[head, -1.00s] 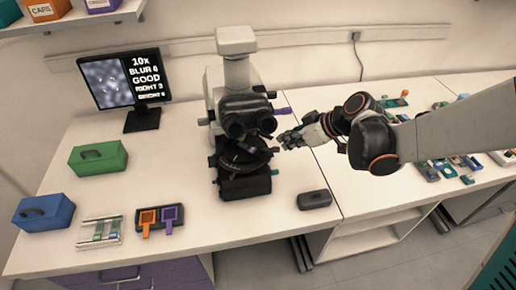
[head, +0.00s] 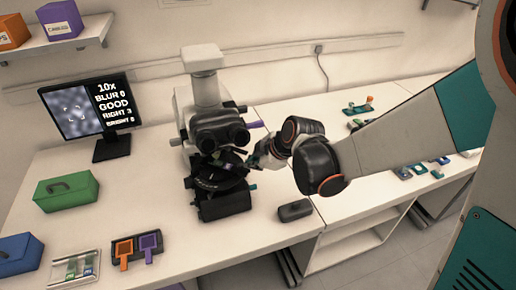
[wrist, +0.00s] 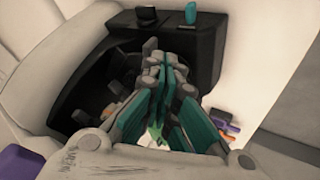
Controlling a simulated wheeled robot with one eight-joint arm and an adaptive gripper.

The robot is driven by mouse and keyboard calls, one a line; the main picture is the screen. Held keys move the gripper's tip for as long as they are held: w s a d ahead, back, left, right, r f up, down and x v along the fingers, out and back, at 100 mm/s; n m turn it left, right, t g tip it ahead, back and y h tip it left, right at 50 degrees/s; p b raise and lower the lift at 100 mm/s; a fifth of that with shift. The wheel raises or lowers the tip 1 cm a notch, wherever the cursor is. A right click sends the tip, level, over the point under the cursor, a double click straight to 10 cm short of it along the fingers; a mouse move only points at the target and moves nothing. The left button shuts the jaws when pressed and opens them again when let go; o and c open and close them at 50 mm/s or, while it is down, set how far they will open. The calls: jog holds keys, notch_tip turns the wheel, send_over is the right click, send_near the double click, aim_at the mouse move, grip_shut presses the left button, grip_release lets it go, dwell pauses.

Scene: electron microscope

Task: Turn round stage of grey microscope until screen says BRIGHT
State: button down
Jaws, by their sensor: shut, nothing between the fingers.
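The microscope (head: 204,92) has a pale grey head and column with a black body and eyepieces. Its dark round stage (head: 218,175) sits low at the front, under the eyepieces. My gripper (head: 252,163) is at the right edge of the stage, fingers shut and empty; I cannot tell whether they touch it. In the wrist view my teal fingers (wrist: 160,128) are together, with black microscope parts (wrist: 65,75) beyond. The screen (head: 87,106) shows a grey speckled picture and the lines 10x, BLUR 0, GOOD, RIGHT 3 and a BRIGHT line whose number is hard to read.
A small black box (head: 295,211) lies on the bench, right of the microscope base. A green box (head: 66,191), a blue box (head: 18,255), a slide tray (head: 75,268) and orange and purple holders (head: 137,248) stand left. Bare bench lies between them and the microscope.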

jog(key=shift+x, duration=0.95)
jog(key=shift+w, duration=0.8)
jog(key=shift+r, duration=0.1)
